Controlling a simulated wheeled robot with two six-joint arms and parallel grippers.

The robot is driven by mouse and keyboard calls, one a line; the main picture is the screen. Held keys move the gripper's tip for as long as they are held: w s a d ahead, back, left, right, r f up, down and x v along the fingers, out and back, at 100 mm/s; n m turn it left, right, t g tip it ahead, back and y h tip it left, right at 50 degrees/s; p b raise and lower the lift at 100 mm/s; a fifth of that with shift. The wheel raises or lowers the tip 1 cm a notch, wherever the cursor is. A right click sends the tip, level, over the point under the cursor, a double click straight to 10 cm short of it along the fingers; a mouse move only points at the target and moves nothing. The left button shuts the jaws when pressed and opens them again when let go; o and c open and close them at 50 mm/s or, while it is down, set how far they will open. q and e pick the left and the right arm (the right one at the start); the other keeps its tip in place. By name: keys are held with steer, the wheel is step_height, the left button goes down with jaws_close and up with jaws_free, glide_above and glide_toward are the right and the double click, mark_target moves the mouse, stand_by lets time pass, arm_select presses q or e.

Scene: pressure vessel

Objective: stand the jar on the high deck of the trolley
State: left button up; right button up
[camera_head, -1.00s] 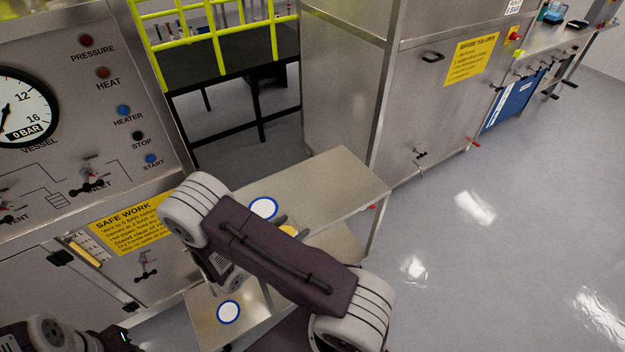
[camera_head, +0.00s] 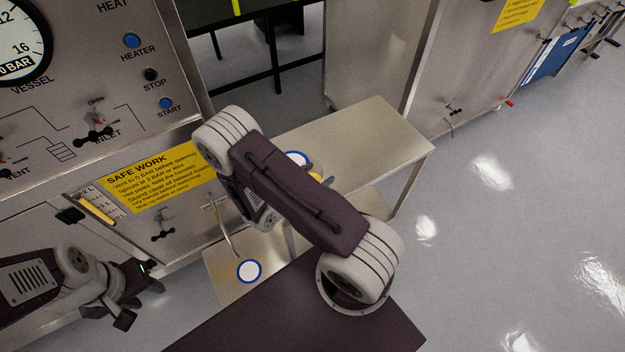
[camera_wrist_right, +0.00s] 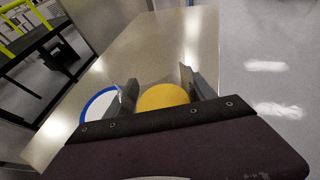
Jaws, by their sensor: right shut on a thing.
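The jar shows its round yellow lid (camera_wrist_right: 163,97) between the fingers of my right gripper (camera_wrist_right: 160,88) in the right wrist view. That gripper is shut on it. In the head view only a sliver of yellow (camera_head: 317,178) shows past my right arm; the jar's body is hidden. The jar is over the trolley's high deck (camera_head: 375,135), beside a white disc with a blue rim (camera_wrist_right: 97,107). I cannot tell whether its base touches the deck. My left gripper (camera_head: 140,302) is empty and open at the lower left, away from the trolley.
The trolley's low deck (camera_head: 225,285) bears another blue-rimmed white disc (camera_head: 249,271). The vessel's control panel (camera_head: 90,110) stands close on the left, and a steel cabinet (camera_head: 385,60) behind. The high deck's right part is bare. Open floor (camera_head: 500,240) lies to the right.

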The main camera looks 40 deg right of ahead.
steer(key=shift+w+a+f, duration=0.4)
steer(key=shift+w+f, duration=0.15)
steer(key=shift+f, duration=0.1)
steer(key=shift+s+d, duration=0.2)
steer(key=shift+s, duration=0.15)
steer(key=o, duration=1)
steer(key=shift+s+d+f, duration=0.15)
steer(key=o, duration=0.5)
steer(key=shift+c, duration=0.2)
steer(key=shift+w+a, duration=0.2)
steer(key=shift+w, duration=0.05)
steer(key=shift+r, duration=0.25)
steer(key=v, duration=1.2)
steer(key=shift+s+f, duration=0.1)
steer(key=shift+d, duration=0.15)
